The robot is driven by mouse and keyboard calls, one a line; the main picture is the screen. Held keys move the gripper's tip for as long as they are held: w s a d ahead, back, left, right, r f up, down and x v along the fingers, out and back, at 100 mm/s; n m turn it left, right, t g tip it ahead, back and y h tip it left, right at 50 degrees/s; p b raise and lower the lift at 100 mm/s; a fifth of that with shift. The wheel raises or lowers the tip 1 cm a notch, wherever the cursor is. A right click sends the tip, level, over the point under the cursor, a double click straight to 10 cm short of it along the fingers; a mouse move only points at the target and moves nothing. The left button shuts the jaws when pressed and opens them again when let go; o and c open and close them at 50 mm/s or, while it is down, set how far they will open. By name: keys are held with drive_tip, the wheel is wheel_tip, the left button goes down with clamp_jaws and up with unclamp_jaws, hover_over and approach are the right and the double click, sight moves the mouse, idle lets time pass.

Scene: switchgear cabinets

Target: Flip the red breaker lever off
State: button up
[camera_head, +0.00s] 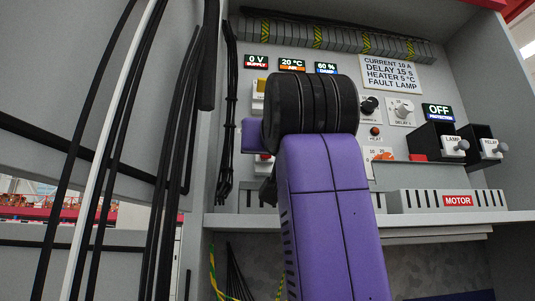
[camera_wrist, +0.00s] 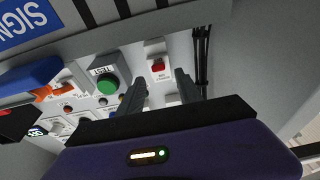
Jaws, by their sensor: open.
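In the wrist view, a small red lever (camera_wrist: 158,67) sits on a white breaker housing (camera_wrist: 157,50) on the panel. My gripper (camera_wrist: 161,79) is open and empty, its two fingers apart on either side of the line to the red lever. I cannot tell whether the fingertips touch the housing. In the head view, a bit of red (camera_head: 265,157) shows at the left edge of my arm, below a breaker with a yellow lever (camera_head: 261,86). My arm hides most of the gripper and the panel's middle there.
A green button (camera_wrist: 107,85) marked TEST is beside the fingers. Black cables (camera_head: 229,120) run down the panel's left side. A ledge (camera_head: 440,218) with a MOTOR box (camera_head: 457,201) crosses below. The OFF display (camera_head: 438,112) and lamp and relay sockets are at right.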

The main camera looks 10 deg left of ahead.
drive_tip(key=b+v, duration=0.1)
drive_tip(key=v, duration=0.3)
drive_tip(key=shift+s+f, duration=0.1)
drive_tip(key=shift+s, duration=0.15)
idle(0.3)
